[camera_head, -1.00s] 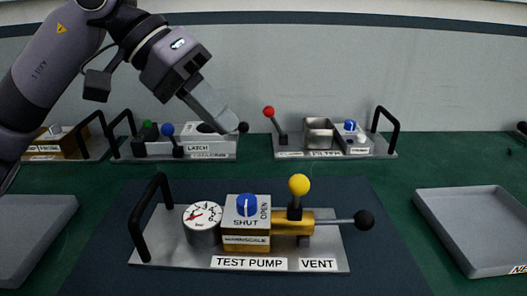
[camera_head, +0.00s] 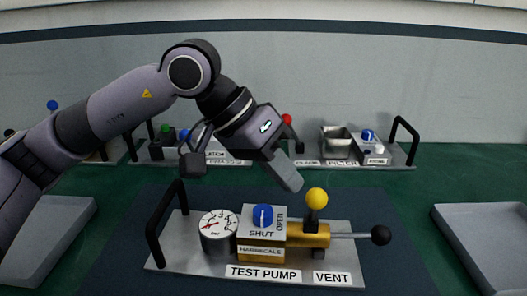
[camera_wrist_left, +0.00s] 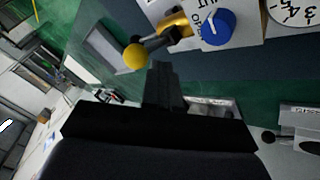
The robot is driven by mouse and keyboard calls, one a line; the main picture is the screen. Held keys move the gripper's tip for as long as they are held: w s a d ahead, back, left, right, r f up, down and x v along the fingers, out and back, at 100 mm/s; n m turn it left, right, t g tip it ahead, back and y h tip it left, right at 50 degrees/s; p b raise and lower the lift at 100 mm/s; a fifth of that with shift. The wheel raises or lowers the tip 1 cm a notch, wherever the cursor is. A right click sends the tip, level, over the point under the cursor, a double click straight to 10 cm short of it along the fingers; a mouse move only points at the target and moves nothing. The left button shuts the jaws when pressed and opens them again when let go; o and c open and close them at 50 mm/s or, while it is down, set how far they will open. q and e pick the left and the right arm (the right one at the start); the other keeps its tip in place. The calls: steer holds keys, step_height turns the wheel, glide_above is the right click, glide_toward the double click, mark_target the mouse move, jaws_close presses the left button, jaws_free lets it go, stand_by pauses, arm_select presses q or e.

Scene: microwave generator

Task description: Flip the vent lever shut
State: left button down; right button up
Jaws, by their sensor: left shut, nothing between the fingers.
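The vent lever (camera_head: 316,199) has a yellow ball on a short dark stem and stands upright on the brass body of the test pump (camera_head: 308,236), above the VENT label. The yellow ball also shows in the left wrist view (camera_wrist_left: 135,57), just beyond and left of the fingertips. My left gripper (camera_head: 291,182) is shut and empty, angled down, with its tips up and left of the yellow ball in the head view. In the left wrist view its shut fingers (camera_wrist_left: 162,85) appear apart from the lever. My right gripper is not in view.
A blue knob (camera_head: 262,215) marked SHUT and OPEN and a dial gauge (camera_head: 218,228) sit left of the lever. A rod with a black ball (camera_head: 381,235) extends right. A black handle (camera_head: 164,222) stands at the plate's left. Grey trays (camera_head: 490,240) flank the mat.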

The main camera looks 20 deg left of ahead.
arm_select(q)
steer(key=shift+s+d, duration=0.1)
steer(key=shift+d, duration=0.35)
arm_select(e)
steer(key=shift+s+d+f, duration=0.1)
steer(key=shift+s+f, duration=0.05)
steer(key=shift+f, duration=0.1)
arm_select(q)
steer(key=shift+f, duration=0.1)
steer(key=b, duration=0.3)
steer(key=shift+s+d+f+t, duration=0.15)
steer(key=shift+s+f+t, duration=0.2)
steer(key=shift+t, duration=0.05)
steer(key=shift+s+m+t+b, duration=0.3)
steer(key=shift+s+b, duration=0.05)
steer(key=shift+b, duration=0.55)
steer(key=shift+s+d+r+t+b, duration=0.15)
steer(key=shift+s+r+t+b, duration=0.1)
steer(key=shift+t+b, duration=0.2)
steer(key=shift+g+y, duration=0.25)
steer(key=shift+y, duration=0.05)
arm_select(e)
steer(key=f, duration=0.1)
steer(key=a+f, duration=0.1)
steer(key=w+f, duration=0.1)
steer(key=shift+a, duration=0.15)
arm_select(q)
steer(key=shift+w, duration=0.15)
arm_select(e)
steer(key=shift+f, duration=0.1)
